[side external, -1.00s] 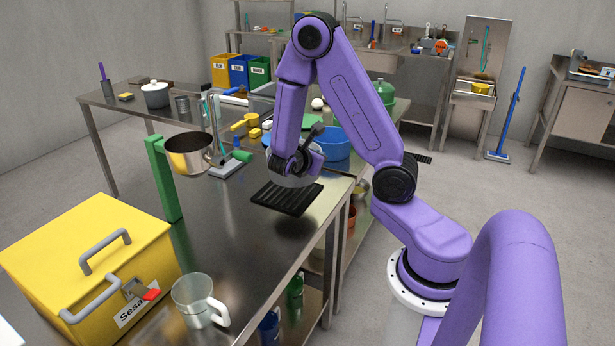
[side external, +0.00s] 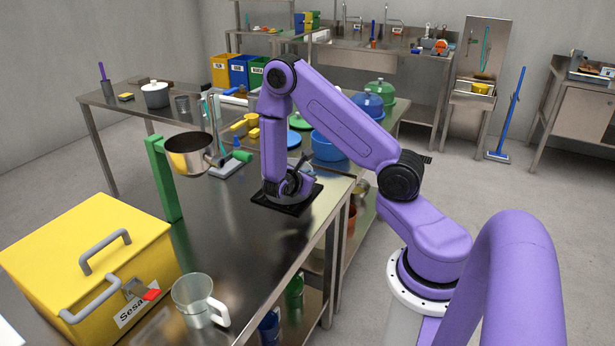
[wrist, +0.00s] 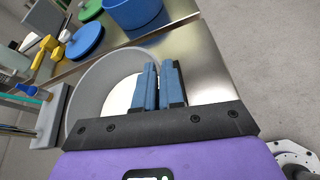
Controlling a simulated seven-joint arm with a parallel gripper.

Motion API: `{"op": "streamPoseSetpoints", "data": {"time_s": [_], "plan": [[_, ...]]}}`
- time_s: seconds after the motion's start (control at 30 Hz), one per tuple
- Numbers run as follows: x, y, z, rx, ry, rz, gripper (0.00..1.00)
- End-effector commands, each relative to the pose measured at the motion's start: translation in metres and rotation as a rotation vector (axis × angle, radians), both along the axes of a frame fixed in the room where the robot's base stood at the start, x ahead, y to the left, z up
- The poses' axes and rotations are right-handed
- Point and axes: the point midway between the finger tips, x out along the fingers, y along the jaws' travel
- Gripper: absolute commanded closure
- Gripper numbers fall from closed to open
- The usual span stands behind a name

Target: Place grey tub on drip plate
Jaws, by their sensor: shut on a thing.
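The grey tub (wrist: 92,82) is a round, open tub with a pale inside, in the wrist view. The blue fingers of my gripper (wrist: 160,88) are closed together on its wall, at the right side of the rim. In the side view the black ribbed drip plate (side external: 292,208) lies flat on the steel table, and my gripper (side external: 297,184) is low over it. My arm hides most or all of the tub there, so I cannot tell whether the tub touches the plate.
A steel pan (side external: 190,160) on a green stand (side external: 168,185) is left of the plate. A yellow bin (side external: 90,255) and a clear jug (side external: 198,303) stand at the front. A blue basin (side external: 328,148) is behind. The tabletop in front of the plate is bare.

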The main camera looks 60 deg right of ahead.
Motion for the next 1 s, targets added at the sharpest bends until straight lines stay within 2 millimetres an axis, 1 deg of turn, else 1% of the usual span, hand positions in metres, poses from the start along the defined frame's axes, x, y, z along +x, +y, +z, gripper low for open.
{"op": "streamPoseSetpoints", "data": {"time_s": [0.3,0.33,0.37,0.4,0.73,0.87,1.0], "plan": [[0.000,0.000,-0.001,-0.001,-0.002,0.000,1.00],[0.000,0.000,-0.001,0.000,-0.001,0.000,0.82],[0.000,0.000,-0.001,0.000,-0.001,0.000,0.72],[0.000,0.000,-0.001,0.000,-0.001,0.000,0.66],[0.000,0.000,0.001,0.000,-0.001,0.000,0.66],[0.001,0.012,0.005,0.000,-0.001,0.003,0.66],[0.000,0.036,0.015,0.001,-0.002,0.006,0.66]]}}
